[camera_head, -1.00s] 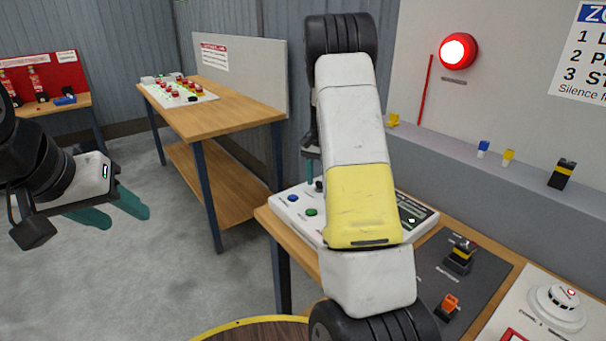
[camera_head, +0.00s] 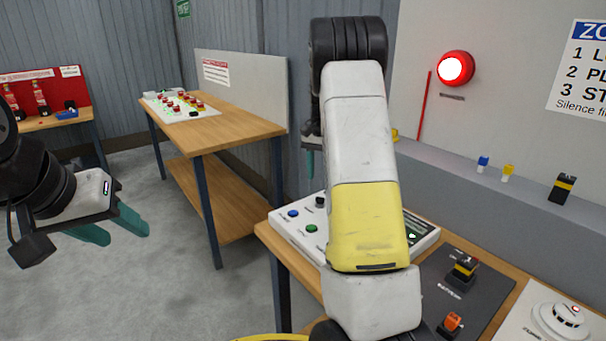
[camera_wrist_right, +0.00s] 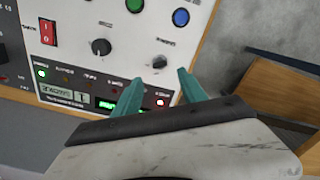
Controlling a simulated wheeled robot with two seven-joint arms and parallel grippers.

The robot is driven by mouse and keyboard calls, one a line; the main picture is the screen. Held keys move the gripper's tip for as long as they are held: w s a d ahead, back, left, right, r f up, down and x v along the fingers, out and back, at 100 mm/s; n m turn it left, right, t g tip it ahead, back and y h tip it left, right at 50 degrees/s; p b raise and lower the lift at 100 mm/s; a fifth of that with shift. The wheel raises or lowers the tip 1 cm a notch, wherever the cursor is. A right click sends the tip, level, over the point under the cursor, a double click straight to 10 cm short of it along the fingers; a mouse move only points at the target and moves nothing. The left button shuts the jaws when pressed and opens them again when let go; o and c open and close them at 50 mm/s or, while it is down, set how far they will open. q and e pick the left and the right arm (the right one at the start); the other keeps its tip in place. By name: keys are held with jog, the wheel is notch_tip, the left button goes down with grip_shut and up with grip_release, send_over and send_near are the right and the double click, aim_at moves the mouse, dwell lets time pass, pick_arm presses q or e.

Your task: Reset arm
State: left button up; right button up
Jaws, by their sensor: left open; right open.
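My right arm stands across the middle of the head view, its white and yellow links hiding part of the control panel. My right gripper (camera_head: 310,160) shows only partly behind the arm, its teal fingers above the panel's far left. In the right wrist view my right gripper (camera_wrist_right: 157,95) is open and empty, its teal fingers apart over the white control panel (camera_head: 285,225). The panel also shows in the wrist view (camera_wrist_right: 75,65), with knobs, a red switch, green and blue buttons and lit lamps. My left gripper (camera_head: 112,230) is open and empty over the floor at left.
A wooden table (camera_head: 225,130) with a board of red buttons (camera_head: 178,106) stands at back left. A red station (camera_head: 60,95) is farther left. A lit red alarm lamp (camera_head: 455,69) is on the wall. Free floor (camera_head: 160,290) lies at left.

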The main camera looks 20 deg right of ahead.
jog(key=s+a+r+n+t+y, duration=0.1)
jog(key=s+a+r+n+t, duration=0.1)
jog(key=s+a+r, duration=0.4)
jog(key=s+a+r+n+t+y, duration=0.1)
jog(key=s+a+r+n, duration=0.15)
jog(key=s+r, duration=0.5)
jog(key=s+a+n+t, duration=0.1)
jog(key=s+a, duration=0.3)
jog(key=s, duration=0.4)
jog(key=s+a+n+t, duration=0.2)
jog(key=s+a+n, duration=0.1)
jog(key=s, duration=0.6)
jog(key=shift+s+a+f, duration=0.3)
jog(key=shift+a+f, duration=0.1)
jog(key=shift+a, duration=0.2)
jog(key=shift+n, duration=0.25)
